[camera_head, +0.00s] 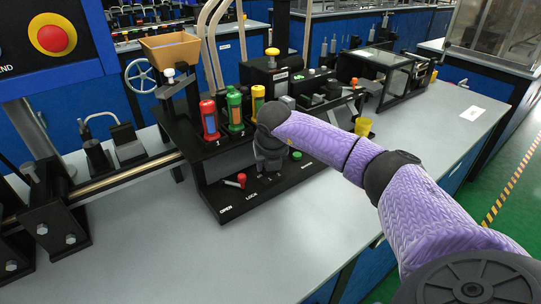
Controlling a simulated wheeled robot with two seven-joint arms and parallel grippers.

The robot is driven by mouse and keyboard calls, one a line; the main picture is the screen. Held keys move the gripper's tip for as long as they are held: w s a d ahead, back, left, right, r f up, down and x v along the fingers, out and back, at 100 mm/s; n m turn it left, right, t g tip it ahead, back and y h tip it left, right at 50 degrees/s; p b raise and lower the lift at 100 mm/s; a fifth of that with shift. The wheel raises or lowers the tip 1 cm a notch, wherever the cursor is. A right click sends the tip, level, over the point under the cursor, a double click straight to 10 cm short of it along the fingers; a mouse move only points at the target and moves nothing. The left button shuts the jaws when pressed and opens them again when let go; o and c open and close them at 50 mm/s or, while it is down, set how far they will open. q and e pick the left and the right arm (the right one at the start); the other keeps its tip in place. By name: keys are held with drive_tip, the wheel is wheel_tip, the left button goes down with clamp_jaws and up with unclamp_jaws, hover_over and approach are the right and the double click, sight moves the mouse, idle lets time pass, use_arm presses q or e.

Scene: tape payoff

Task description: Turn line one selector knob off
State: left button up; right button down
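A black fixture (195,150) stands on the grey bench. It carries a red cylinder (209,118) with a "1" below it, then a green one (234,110) and a yellow one (258,98). Its low front panel (229,203) bears a small red-tipped lever (240,181) near the words OPEN and LOCK, with small white marks further right. My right arm comes in from the right, and its gripper (268,163) points down over this panel, right of the lever. The hand hides the spot beneath, so I cannot make out a selector knob or the fingers' opening. My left gripper is out of view.
A rail with black blocks (125,176) runs along the left of the bench. A blue box with a red button (52,38) hangs at upper left. A yellow cup (363,126) stands behind my arm. The front of the bench (180,255) is clear.

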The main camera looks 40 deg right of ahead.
drive_tip(key=m+p, duration=0.1)
drive_tip(key=m, duration=0.1)
drive_tip(key=shift+r+m+g+h, duration=0.1)
drive_tip(key=shift+m+g+h, duration=0.2)
drive_tip(key=shift+m+h, duration=0.1)
drive_tip(key=shift+m, duration=0.4)
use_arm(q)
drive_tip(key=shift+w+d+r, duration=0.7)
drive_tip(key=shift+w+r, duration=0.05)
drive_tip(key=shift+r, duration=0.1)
use_arm(e)
drive_tip(key=shift+w+m, duration=0.1)
drive_tip(key=shift+m, duration=0.2)
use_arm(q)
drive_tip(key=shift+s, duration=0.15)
use_arm(e)
drive_tip(key=c, duration=0.6)
unclamp_jaws()
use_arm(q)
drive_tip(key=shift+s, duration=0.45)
use_arm(e)
drive_tip(key=o, duration=0.3)
drive_tip(key=shift+g, duration=0.3)
